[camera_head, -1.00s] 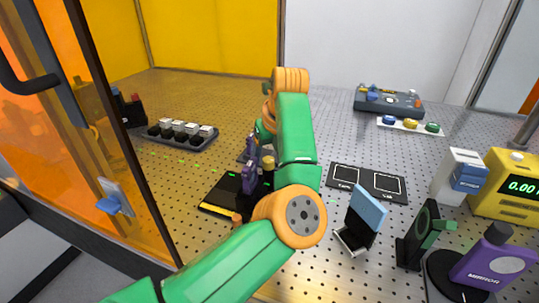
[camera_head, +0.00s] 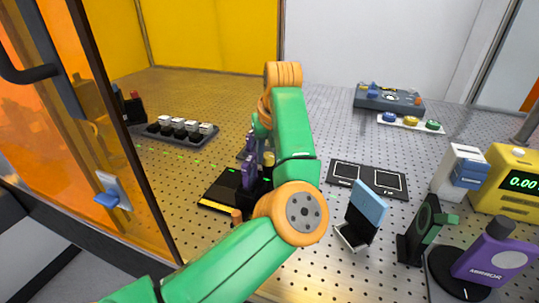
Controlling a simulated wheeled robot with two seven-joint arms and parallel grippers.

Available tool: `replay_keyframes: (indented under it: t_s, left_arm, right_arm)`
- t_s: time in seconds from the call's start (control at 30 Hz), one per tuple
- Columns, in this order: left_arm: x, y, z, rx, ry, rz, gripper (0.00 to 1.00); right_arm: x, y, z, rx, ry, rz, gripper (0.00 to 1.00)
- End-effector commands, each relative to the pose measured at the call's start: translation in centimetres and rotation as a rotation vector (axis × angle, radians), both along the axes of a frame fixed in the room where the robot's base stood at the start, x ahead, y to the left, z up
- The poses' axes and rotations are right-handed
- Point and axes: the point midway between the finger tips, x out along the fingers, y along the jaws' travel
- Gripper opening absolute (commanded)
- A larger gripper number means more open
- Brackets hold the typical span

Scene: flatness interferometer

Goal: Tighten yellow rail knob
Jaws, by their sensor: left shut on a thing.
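The yellow rail knob (camera_head: 268,159) shows as a small dull-yellow cylinder above a black rail base (camera_head: 222,190) with a yellow front edge. Purple upright parts (camera_head: 249,173) stand beside it on the base. My left arm reaches up and over from the bottom left, and its wrist bends down above the knob. My left gripper (camera_head: 264,143) is small and partly hidden by my arm. It appears shut on the knob, though the fingertips' contact is not clear. My right gripper is out of view.
An orange glass door (camera_head: 140,160) with a blue latch stands at left. A tray of white-topped blocks (camera_head: 180,131) lies behind. To the right are a black two-square mat (camera_head: 368,181), a blue-topped stand (camera_head: 367,208), a purple mirror (camera_head: 495,258) and a yellow readout box (camera_head: 508,185).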

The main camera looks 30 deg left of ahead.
Motion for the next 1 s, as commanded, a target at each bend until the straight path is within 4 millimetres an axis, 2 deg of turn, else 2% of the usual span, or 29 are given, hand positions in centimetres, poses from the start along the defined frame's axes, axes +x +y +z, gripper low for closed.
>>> replay_keyframes:
  t_s: [0.1, 0.5, 1.0]
  left_arm:
    - [0.0, 0.1, -0.3, -0.001, -0.004, -0.092, 0.00]
    - [-0.1, 0.3, -0.2, -0.001, -0.006, -0.470, 0.00]
    - [-0.2, 0.6, 0.1, 0.001, -0.003, -0.944, 0.00]
  right_arm:
    - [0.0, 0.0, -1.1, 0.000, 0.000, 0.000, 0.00]
    - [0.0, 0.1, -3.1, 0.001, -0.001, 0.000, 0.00]
    - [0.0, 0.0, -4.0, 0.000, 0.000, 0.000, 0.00]
